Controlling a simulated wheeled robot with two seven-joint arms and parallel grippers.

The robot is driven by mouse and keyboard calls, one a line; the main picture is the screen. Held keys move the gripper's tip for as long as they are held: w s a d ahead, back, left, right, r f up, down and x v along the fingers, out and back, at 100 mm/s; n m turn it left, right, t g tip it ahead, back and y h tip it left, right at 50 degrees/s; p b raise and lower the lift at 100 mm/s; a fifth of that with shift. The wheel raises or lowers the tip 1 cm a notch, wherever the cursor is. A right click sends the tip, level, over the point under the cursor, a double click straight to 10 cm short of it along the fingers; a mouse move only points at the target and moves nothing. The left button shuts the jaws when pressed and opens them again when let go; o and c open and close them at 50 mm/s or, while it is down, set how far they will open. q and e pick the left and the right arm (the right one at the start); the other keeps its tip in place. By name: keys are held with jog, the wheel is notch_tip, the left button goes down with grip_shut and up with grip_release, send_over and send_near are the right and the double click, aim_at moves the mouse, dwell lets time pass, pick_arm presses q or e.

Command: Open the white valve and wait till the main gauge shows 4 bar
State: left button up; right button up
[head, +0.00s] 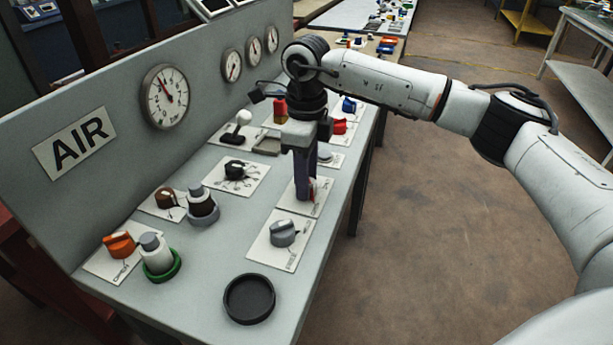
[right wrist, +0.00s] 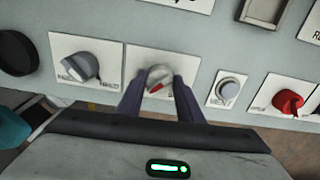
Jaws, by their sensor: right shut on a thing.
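My right gripper (head: 304,193) points straight down onto a plate (head: 319,208) near the panel's right edge. Its fingers are shut around a pale knob with a red mark, the likely white valve (right wrist: 158,76), seen between the fingertips in the right wrist view (right wrist: 160,92). In the head view the fingers mostly hide this knob. The large round gauge (head: 165,97), likely the main gauge, is on the upright board beside the AIR sign (head: 75,142). Its needle points up and slightly left; the numbers are too small to read surely. My left gripper is out of view.
A grey knob (head: 283,233) is on the neighbouring plate, and a white button (right wrist: 229,88) and red knob (right wrist: 288,101) are on the other side. A white-balled lever (head: 243,117), orange knob (head: 119,244) and black dish (head: 249,299) also stand on the panel. Several smaller gauges line the board.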

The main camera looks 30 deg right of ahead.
jog(key=shift+m, duration=0.3)
jog(key=o, duration=1.1)
jog(key=shift+c, duration=0.2)
jog(key=shift+r, duration=0.15)
notch_tip(320, 180, up, 10)
jog(key=shift+b, duration=0.3)
